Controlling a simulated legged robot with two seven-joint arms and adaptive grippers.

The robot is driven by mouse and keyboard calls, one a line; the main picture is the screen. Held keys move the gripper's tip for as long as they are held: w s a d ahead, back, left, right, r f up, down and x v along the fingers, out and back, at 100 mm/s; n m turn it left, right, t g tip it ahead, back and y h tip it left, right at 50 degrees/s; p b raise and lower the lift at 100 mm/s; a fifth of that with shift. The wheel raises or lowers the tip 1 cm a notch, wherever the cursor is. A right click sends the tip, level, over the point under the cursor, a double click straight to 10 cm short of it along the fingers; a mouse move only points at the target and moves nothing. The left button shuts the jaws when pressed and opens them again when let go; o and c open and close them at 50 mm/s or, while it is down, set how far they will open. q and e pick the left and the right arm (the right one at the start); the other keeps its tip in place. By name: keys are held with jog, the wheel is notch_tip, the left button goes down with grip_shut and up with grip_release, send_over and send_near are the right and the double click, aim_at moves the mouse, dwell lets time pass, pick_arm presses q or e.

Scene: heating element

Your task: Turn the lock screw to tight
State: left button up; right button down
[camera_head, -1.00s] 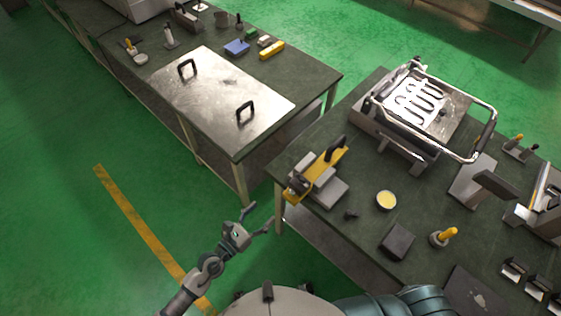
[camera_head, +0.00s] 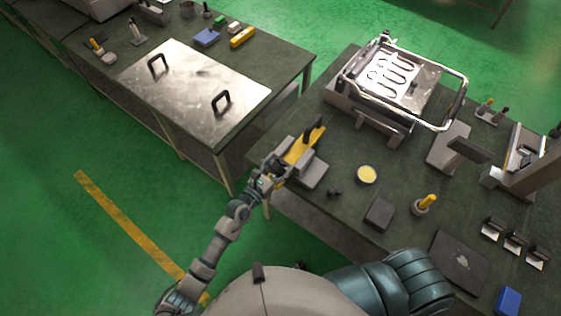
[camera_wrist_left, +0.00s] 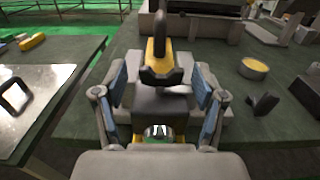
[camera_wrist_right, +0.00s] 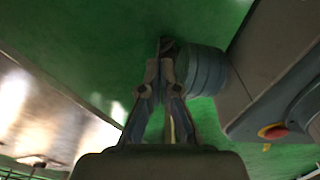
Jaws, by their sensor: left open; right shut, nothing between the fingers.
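A yellow clamp-like tool with a black handle (camera_head: 305,143) stands on a grey block (camera_head: 311,173) at the bench's near-left edge. In the left wrist view, the yellow part (camera_wrist_left: 160,72) is straight ahead, and a round silver screw-like head (camera_wrist_left: 158,132) shows close to my palm. I cannot tell for sure whether this is the lock screw. My left gripper (camera_head: 270,174) is open at the block's near-left end, its fingers (camera_wrist_left: 161,85) spread either side of the tool. My right gripper (camera_wrist_right: 165,52) is shut and empty, over green floor in its wrist view; the head view does not show it.
A heating-element fixture with a metal frame (camera_head: 463,98) stands at the back of the bench. A small black knob (camera_head: 334,193), a yellow-topped tin (camera_head: 366,174) and a dark block (camera_head: 379,213) lie right of the grey block. A second bench with a metal plate (camera_head: 190,95) is at left.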

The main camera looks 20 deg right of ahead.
pick_arm(q)
jog(key=shift+w+d, duration=0.3)
jog(key=shift+d, duration=0.4)
jog(key=shift+a, duration=0.25)
jog(key=shift+c, duration=0.5)
jog(key=shift+a, duration=0.2)
jog(key=c, duration=0.8)
jog(key=shift+c, duration=1.3)
jog(key=shift+d, duration=0.15)
